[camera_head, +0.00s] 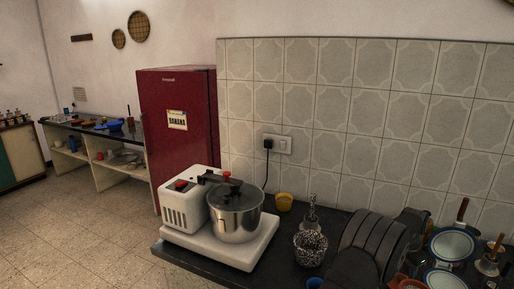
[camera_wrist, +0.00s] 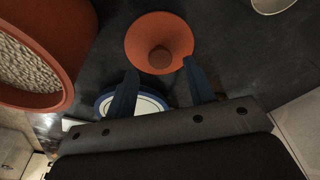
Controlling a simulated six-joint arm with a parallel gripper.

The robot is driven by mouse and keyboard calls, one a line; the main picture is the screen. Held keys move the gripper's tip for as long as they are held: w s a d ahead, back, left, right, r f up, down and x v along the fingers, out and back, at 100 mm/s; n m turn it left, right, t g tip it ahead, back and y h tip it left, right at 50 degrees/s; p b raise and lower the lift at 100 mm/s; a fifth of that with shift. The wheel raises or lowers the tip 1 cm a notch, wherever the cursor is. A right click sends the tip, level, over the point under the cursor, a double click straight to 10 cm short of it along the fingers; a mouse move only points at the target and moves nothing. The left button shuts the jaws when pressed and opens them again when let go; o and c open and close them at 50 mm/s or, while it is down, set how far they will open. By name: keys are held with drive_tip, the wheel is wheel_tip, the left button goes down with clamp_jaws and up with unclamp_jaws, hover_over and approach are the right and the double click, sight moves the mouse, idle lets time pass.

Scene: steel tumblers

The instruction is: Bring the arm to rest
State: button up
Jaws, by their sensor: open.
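My gripper (camera_wrist: 162,88) shows in the wrist view, its two blue fingers spread apart with nothing held between them. An orange funnel-shaped dish (camera_wrist: 160,42) with a round centre lies just beyond the fingertips. A white plate with a blue rim (camera_wrist: 148,104) is partly hidden behind the fingers and the gripper body. I cannot pick out the gripper's fingers in the head view. No steel tumbler is clearly recognizable in either view.
An orange container of pale grains (camera_wrist: 68,88) is close at left in the wrist view. In the head view, a white grinder with a steel pot (camera_head: 236,218) stands on the dark counter (camera_head: 284,250). Blue-rimmed plates (camera_head: 452,245) crowd the right.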

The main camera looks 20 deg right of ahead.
sight(402, 277)
drive_tip(key=f, duration=0.3)
drive_tip(key=shift+d+f, duration=0.2)
drive_tip(key=shift+f, duration=0.05)
drive_tip(key=shift+r, duration=2.25)
